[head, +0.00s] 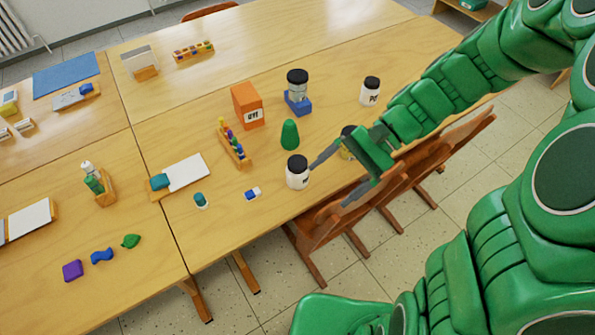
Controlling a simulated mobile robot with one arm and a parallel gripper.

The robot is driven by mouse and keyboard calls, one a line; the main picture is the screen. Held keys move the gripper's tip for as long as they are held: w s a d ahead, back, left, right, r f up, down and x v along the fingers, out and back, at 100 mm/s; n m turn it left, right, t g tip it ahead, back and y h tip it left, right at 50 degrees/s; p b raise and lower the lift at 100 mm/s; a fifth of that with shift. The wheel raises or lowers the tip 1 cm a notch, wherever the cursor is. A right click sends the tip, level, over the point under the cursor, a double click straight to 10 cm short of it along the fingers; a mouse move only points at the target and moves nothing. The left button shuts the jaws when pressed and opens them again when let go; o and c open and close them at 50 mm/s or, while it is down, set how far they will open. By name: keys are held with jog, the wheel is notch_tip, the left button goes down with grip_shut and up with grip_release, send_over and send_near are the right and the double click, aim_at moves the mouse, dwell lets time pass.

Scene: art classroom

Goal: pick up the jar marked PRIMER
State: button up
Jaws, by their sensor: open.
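A white jar with a black lid (297,173) stands upright near the table's front edge; its label is turned right and too small to read. A second white jar with a black lid (370,92) stands further back right, its label seeming to begin with P. A third black-lidded jar (297,84) stands on a blue block (298,104). A yellowish jar (348,146) with a dark lid is partly hidden behind my gripper. My gripper (328,187) is open and empty, its fingers pointing left, just right of the near white jar. I cannot tell which jar reads PRIMER.
An orange box (247,105) and a rack of coloured pieces (234,146) are further left. A small blue-and-white block (252,194) lies left of the jar. Wooden chairs (330,215) stand against the front edge.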

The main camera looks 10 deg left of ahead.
jog(key=w+a+f+m+y, duration=0.45)
jog(key=w+f, duration=0.25)
jog(key=w, duration=0.2)
jog(key=m+t+y, duration=0.5)
jog(key=m, duration=0.3)
send_near(297, 162)
jog(key=shift+a+f, duration=0.25)
jog(key=shift+a, duration=0.95)
jog(key=shift+s+a+r, duration=0.1)
jog(key=shift+s+a, duration=0.1)
jog(key=shift+a, duration=1.05)
jog(key=shift+s+a+r, duration=0.1)
jog(key=shift+s+a, duration=0.15)
jog(key=shift+a, duration=1)
jog(key=shift+s+a+r, duration=0.1)
jog(key=shift+s+a, duration=0.1)
jog(key=shift+a, duration=1.05)
jog(key=c, duration=1.3)
jog(key=shift+r, duration=4.95)
